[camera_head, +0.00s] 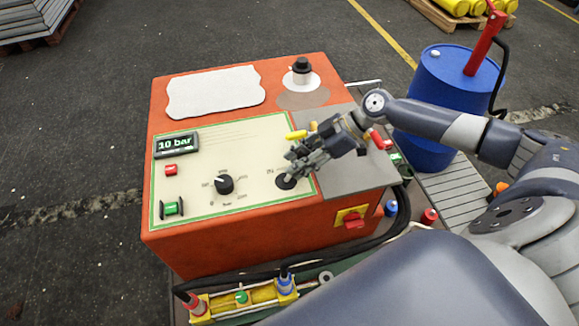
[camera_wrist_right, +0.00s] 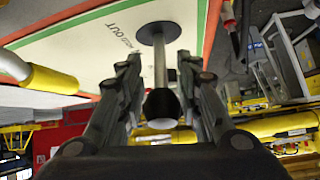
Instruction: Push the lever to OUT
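The lever rises from a round black base (camera_head: 286,181) on the cream panel of the orange machine, next to the "IN" label. In the right wrist view the lever (camera_wrist_right: 160,70) is a grey shaft with a black knob, its base disc beside the "OUT" label (camera_wrist_right: 115,30). My right gripper (camera_head: 297,162) is over the lever and hides most of it in the head view. In the wrist view its fingers (camera_wrist_right: 158,62) are apart, one on each side of the lever, with visible gaps. My left gripper is not in view.
The panel also holds a black dial (camera_head: 224,184), a red button (camera_head: 171,170), a green switch (camera_head: 173,208) and a display (camera_head: 177,145) reading 10 bar. A blue barrel (camera_head: 446,100) stands behind my right arm.

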